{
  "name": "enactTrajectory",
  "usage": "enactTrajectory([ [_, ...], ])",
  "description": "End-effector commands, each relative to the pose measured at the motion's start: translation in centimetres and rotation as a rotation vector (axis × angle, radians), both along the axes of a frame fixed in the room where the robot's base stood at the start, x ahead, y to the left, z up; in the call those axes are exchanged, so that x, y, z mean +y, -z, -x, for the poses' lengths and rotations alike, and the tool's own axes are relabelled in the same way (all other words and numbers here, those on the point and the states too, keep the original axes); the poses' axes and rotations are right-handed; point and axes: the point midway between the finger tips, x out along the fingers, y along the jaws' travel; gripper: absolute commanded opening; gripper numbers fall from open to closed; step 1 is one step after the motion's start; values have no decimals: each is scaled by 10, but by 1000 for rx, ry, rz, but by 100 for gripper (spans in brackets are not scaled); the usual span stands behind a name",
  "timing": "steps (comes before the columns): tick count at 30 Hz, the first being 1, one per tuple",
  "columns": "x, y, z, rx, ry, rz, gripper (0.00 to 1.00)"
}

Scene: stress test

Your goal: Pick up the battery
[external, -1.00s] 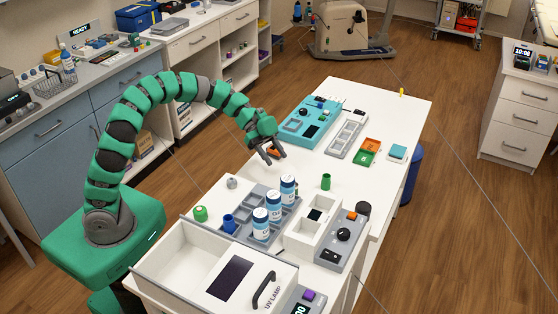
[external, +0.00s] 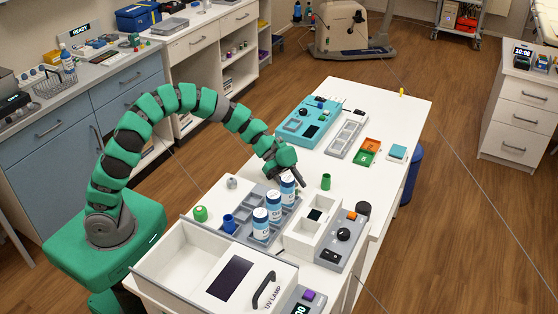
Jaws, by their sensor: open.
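No item is plainly recognisable as a battery at this size. Three white bottles with blue labels stand in a grey compartment tray (external: 262,237): a front one (external: 260,226), a middle one (external: 274,208) and a back one (external: 287,192). My gripper (external: 292,184) is open, pointing down at the back bottle. Its dark fingers overlap that bottle's top in the picture; I cannot tell whether they touch it. A green open cylinder (external: 326,182) stands upright to the right of my gripper, apart from it.
A white open box (external: 298,241) and grey control unit (external: 343,245) stand right of the tray. A UV lamp cabinet (external: 235,283) is in front. A teal device (external: 296,127) and orange-green trays (external: 368,152) lie farther back.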

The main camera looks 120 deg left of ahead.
Motion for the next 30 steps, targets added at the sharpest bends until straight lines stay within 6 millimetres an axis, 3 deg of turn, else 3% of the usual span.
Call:
enactTrajectory([
  [11, -4, 5, -9, 1, 0, 1, 49],
  [16, -4, 5, -9, 1, 1, 2, 1],
  [25, -4, 4, -9, 1, 0, 1, 0],
  [30, -4, -13, -9, -1, 0, 0, 0],
])
